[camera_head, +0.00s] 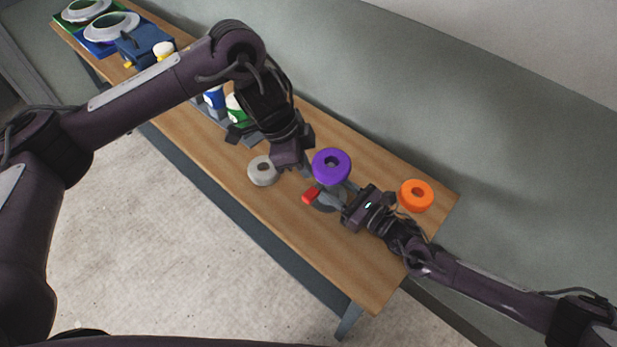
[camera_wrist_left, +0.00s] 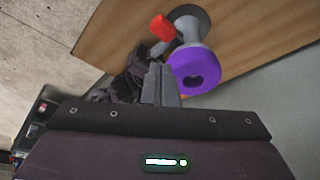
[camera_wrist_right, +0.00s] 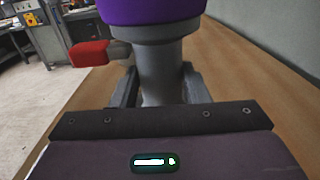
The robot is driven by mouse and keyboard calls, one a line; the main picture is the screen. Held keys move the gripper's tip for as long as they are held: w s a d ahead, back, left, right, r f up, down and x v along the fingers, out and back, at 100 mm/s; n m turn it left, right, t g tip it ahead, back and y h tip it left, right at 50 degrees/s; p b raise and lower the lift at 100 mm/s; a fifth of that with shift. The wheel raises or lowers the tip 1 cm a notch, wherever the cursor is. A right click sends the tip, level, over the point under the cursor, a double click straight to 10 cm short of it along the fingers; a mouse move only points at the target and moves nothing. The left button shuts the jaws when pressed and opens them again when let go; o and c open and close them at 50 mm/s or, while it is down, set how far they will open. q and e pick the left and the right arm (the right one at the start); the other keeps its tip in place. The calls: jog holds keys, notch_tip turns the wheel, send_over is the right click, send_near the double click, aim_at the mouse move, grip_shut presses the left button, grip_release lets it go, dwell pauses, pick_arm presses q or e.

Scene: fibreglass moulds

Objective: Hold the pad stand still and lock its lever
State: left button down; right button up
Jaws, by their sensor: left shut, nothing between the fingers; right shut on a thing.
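The pad stand (camera_wrist_right: 162,72) is a grey post on a round base, with a purple ring-shaped pad (camera_head: 332,165) on top. Its red lever (camera_head: 311,195) sticks out to the left in the head view. The lever also shows in the left wrist view (camera_wrist_left: 162,28) and the right wrist view (camera_wrist_right: 89,53). My right gripper (camera_head: 346,204) is shut on the grey post below the purple pad. My left gripper (camera_head: 289,163) is shut and empty, above the table to the left of the purple pad, apart from the lever.
A pale grey ring (camera_head: 263,170) lies left of the stand, close to my left gripper. An orange ring (camera_head: 416,195) lies to the right. Bottles (camera_head: 236,108), a blue box (camera_head: 146,44) and moulds (camera_head: 111,27) stand farther left. The table's front right (camera_head: 370,275) is clear.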

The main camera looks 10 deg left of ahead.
dwell(0.4)
jog(key=o, duration=1.4)
jog(key=shift+c, duration=0.2)
